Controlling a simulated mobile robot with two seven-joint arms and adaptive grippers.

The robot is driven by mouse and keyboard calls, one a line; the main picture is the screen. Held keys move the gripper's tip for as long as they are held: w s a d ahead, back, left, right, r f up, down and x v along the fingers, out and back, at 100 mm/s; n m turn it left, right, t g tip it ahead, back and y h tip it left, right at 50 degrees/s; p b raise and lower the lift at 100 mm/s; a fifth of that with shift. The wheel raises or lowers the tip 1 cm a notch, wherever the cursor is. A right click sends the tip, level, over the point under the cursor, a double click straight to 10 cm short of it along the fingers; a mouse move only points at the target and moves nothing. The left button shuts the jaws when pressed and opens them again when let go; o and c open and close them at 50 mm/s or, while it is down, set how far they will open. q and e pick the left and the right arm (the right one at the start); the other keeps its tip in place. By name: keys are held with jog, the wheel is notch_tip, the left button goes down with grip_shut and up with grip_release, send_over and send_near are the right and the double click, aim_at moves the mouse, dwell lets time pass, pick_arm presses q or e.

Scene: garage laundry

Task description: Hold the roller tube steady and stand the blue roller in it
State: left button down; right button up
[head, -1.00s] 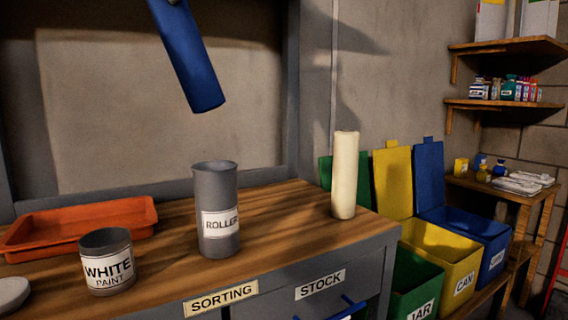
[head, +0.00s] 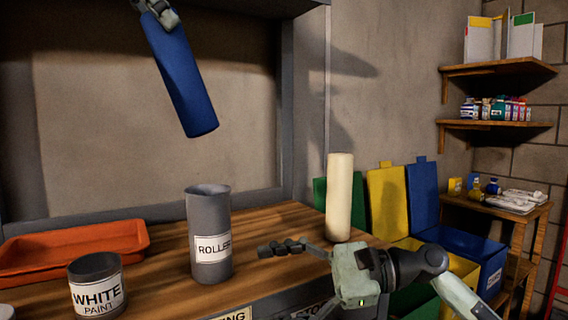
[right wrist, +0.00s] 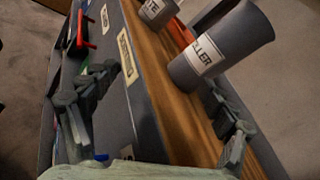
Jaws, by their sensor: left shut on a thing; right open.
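The grey roller tube (head: 209,215), labelled ROLLER, stands upright on the wooden bench top. It also shows in the right wrist view (right wrist: 222,45), tilted by the camera angle and just beyond my right gripper's fingers. The blue roller (head: 182,80) hangs tilted in the air, above and a little left of the tube, its lower end clear of the tube's rim. My left gripper (head: 157,12) is shut on its upper end at the top of the head view. My right gripper (head: 284,247) is open and empty, right of the tube and not touching it.
A white paint can (head: 97,285) and an orange tray (head: 75,250) are left of the tube. A cream roller (head: 339,197) stands on the bench behind my right arm. Coloured bins (head: 468,250) are at the right. The bench between tube and cream roller is bare.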

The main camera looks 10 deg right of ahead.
aim_at(212, 243)
jog(key=w+d+r+m, duration=0.1)
jog(key=m, duration=0.1)
jog(key=w+d+r+m, duration=0.1)
jog(key=m, duration=0.1)
jog(key=w+r+m+t, duration=0.1)
jog(key=m, duration=0.1)
jog(key=shift+w+d+r+y, duration=0.1)
jog(key=shift+w+d+y, duration=0.3)
jog(key=shift+w+d+r+m+t, duration=0.1)
jog(key=shift+w+r+m+t, duration=0.15)
jog(key=shift+m, duration=0.25)
jog(key=shift+w+a, duration=0.1)
jog(key=shift+a, duration=0.1)
jog(key=x, duration=1.1)
jog(key=shift+w+a, duration=0.1)
jog(key=shift+a, duration=0.1)
